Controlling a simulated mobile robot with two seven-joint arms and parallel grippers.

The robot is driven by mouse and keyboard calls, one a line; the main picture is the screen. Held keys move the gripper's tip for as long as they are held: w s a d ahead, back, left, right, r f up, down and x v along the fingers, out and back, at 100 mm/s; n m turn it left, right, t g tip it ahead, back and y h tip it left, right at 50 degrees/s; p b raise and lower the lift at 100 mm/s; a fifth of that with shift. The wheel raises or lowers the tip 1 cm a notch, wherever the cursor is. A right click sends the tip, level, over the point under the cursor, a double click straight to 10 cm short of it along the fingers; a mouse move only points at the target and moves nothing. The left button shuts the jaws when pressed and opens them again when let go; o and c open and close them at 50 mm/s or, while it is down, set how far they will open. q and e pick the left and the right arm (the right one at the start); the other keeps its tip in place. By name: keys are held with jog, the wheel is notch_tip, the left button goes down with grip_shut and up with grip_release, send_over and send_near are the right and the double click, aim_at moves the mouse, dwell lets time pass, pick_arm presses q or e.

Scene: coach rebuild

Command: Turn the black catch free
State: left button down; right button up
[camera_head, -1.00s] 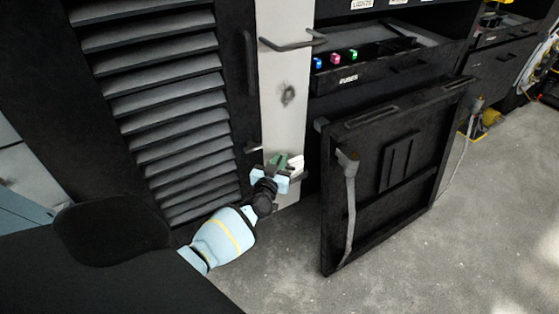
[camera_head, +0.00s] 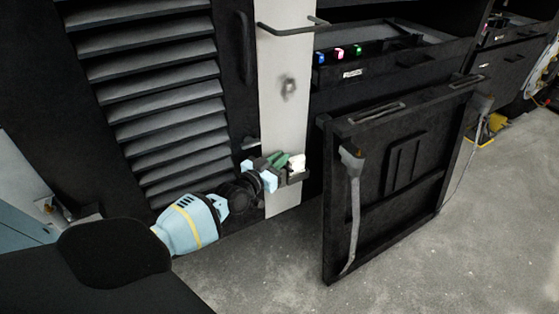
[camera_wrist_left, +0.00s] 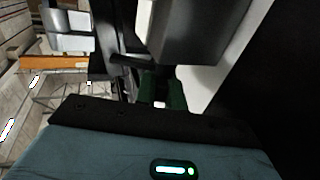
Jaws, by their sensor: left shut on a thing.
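My left gripper (camera_head: 277,161), with green fingers, is at the lower part of the pale upright post. It also shows in the left wrist view (camera_wrist_left: 161,92), its fingers shut on a dark piece between them, which looks like the black catch. The catch (camera_head: 296,177) shows in the head view as a dark part at the post's right edge, beside a small white piece (camera_head: 297,162). The fingers hide much of the catch, so I cannot tell its exact angle. My right gripper is not in view.
The pale post (camera_head: 284,120) carries a dark bar handle (camera_head: 287,29) higher up. A louvred dark panel (camera_head: 160,95) stands to the left. A black framed panel (camera_head: 400,190) leans out to the right, below an open drawer (camera_head: 390,55) with coloured knobs. Grey floor (camera_head: 440,265) is clear in front.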

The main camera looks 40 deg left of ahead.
pick_arm(q)
jog(key=c, duration=1.5)
grip_release()
jog(key=shift+s+p, duration=0.95)
jog(key=shift+s, duration=2.9)
